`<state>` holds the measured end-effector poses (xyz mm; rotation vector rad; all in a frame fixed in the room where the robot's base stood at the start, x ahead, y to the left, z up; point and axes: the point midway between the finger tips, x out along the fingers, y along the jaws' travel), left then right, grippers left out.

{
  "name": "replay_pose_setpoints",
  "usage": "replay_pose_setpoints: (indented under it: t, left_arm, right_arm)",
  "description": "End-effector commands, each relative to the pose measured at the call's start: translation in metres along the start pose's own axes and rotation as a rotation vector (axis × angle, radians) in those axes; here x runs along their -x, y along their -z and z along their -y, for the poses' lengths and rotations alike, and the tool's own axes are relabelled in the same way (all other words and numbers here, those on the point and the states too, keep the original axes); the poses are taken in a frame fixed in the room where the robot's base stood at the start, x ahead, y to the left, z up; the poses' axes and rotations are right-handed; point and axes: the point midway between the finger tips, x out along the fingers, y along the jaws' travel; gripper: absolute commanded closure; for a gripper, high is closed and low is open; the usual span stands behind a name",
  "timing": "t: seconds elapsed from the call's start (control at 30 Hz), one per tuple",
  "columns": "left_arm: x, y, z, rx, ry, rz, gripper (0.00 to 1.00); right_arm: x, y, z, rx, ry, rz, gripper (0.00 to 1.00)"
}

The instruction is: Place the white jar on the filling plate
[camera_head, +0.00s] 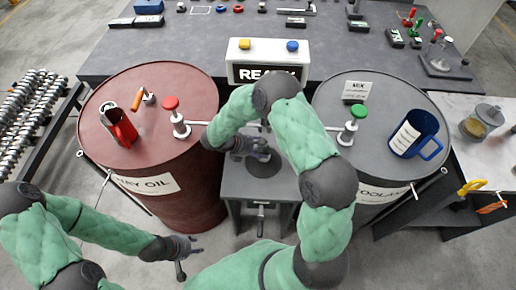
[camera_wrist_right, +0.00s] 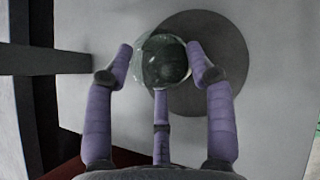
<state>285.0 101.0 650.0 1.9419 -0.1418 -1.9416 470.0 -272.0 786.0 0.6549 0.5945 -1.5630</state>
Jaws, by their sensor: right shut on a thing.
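In the right wrist view a clear, glassy round jar (camera_wrist_right: 163,62) sits between the three purple fingers of my right gripper (camera_wrist_right: 164,66), which is shut on it. Behind it is a dark round plate (camera_wrist_right: 226,60) on a pale surface; the jar overlaps the plate's left part. I cannot tell whether they touch. In the head view my right gripper (camera_head: 252,149) is over the grey stand between the barrels, and the dark plate (camera_head: 264,168) shows partly below it. The jar is hidden there. My left gripper (camera_head: 185,252) is low at the left, empty, fingers apart.
A red barrel (camera_head: 195,95) and a grey barrel (camera_head: 330,95) flank the grey stand (camera_head: 236,185). A red can and a blue mug (camera_head: 410,132) stand on them. A sign box (camera_head: 240,72) stands behind. Another lidded jar (camera_head: 481,122) is on the right bench.

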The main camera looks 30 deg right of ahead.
Motion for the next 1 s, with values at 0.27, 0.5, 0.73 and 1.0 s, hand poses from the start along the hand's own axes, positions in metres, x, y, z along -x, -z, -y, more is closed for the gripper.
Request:
replay_pose_setpoints:
  t: [0.27, 0.5, 0.73, 1.0]
  left_arm:
    - [0.000, 0.000, -0.001, -0.002, 0.000, -0.001, 0.60]
    - [0.001, 0.000, -0.001, -0.001, 0.000, -0.001, 0.60]
    - [0.008, 0.000, -0.003, -0.001, 0.000, -0.001, 0.60]
    - [0.019, 0.000, -0.007, -0.001, 0.000, -0.001, 0.60]
  right_arm:
    - [-0.001, 0.002, 0.002, 0.004, 0.004, -0.002, 0.19]
    - [0.000, 0.001, 0.002, 0.003, 0.003, -0.001, 0.19]
    - [0.024, 0.000, 0.001, 0.003, 0.000, -0.001, 0.19]
    - [0.063, 0.000, 0.001, 0.003, 0.001, 0.000, 0.19]
